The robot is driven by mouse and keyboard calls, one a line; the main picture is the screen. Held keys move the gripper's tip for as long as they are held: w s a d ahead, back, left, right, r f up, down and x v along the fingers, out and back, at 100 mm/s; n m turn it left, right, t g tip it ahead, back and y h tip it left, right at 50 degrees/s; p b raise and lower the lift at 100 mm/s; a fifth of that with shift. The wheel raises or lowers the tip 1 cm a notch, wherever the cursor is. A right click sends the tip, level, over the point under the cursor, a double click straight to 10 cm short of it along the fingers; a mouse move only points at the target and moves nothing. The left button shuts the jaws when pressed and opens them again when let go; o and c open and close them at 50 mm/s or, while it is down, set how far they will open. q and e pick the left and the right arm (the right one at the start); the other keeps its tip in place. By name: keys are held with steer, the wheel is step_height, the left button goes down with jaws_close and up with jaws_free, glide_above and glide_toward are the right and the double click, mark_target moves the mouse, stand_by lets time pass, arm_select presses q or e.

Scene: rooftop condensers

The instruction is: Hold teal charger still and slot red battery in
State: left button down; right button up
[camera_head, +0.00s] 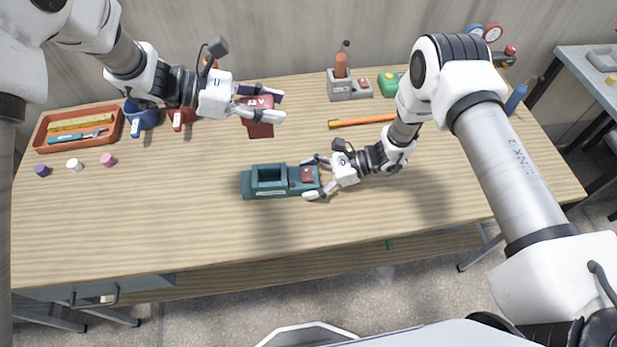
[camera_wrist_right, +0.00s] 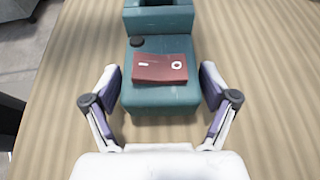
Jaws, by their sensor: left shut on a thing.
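The teal charger (camera_head: 255,190) lies on the wooden table near the middle, its open slot on the left and a red panel on the right end. In the right wrist view the charger (camera_wrist_right: 160,98) runs between my right fingers. My right gripper (camera_head: 312,177) is open around the charger's right end, with a finger on each side; small gaps seem to show in the wrist view (camera_wrist_right: 160,90). My left gripper (camera_head: 277,105) is shut on the red battery (camera_head: 261,129) and holds it above the table, behind the charger. The fingers hide part of the battery.
Blue and red items stand behind my left arm. The front table is clear.

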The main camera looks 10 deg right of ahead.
steer(key=c, duration=0.3)
arm_select(q)
steer(key=shift+w, duration=0.35)
steer(key=f, duration=0.6)
steer(key=shift+w, duration=0.35)
step_height(320, 180, down, 8)
steer(key=s, duration=0.1)
steer(key=shift+s, duration=0.2)
steer(key=shift+a+r, duration=0.1)
